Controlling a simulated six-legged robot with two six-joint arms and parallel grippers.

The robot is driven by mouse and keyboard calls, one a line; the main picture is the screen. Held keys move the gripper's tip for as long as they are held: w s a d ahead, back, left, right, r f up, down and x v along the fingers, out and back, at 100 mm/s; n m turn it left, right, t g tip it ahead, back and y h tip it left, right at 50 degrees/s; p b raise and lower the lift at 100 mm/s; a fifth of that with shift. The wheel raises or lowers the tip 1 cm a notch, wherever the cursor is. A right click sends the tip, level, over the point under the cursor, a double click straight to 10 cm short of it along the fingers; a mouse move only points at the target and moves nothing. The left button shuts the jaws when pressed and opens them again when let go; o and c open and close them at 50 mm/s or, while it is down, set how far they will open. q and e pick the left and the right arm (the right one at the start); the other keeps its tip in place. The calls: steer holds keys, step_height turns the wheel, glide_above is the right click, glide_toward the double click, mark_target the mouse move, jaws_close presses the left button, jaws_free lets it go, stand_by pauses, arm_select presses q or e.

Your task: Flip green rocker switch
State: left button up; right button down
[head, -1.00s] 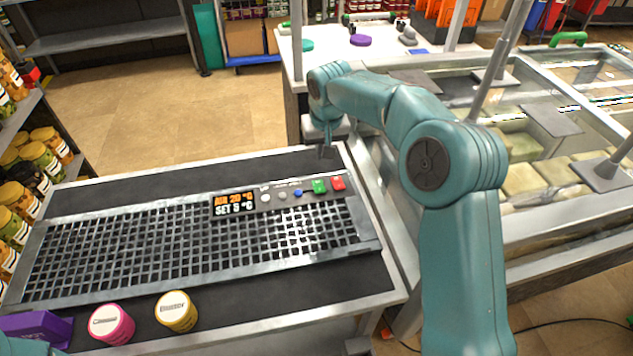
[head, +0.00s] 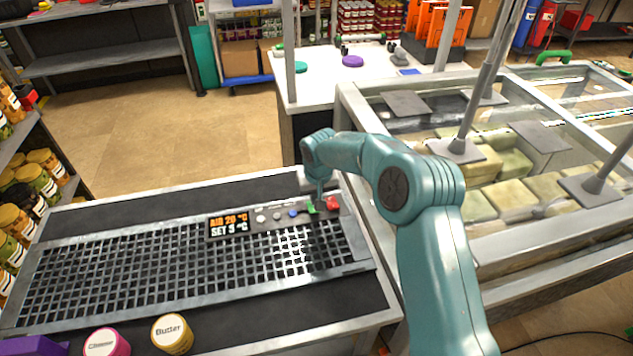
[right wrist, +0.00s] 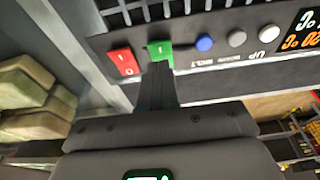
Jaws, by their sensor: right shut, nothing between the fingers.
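The green rocker switch (head: 311,208) sits on the control panel between a blue button and the red rocker switch (head: 333,203). My right gripper (head: 319,196) is shut and empty, its fingertips pointing down at the green switch. In the right wrist view the green switch (right wrist: 161,50) shows just beyond the closed fingertips (right wrist: 160,68); whether they touch it I cannot tell. The red switch (right wrist: 123,62) is beside it on the left there. My left gripper is not in view.
The display (head: 229,224) and several round buttons line the panel beside the switches. A metal grille (head: 150,270) lies in front. A glass-topped case (head: 500,215) borders the right side.

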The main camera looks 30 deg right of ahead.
steer(key=shift+s+a+f, duration=0.1)
steer(key=shift+s+f, duration=0.05)
steer(key=shift+f, duration=0.3)
steer(key=shift+s+a+f, duration=0.1)
steer(key=shift+s+f, duration=0.05)
steer(key=shift+f, duration=0.3)
steer(key=shift+w+d+f, duration=0.1)
steer(key=shift+f, duration=0.45)
steer(key=shift+r, duration=0.1)
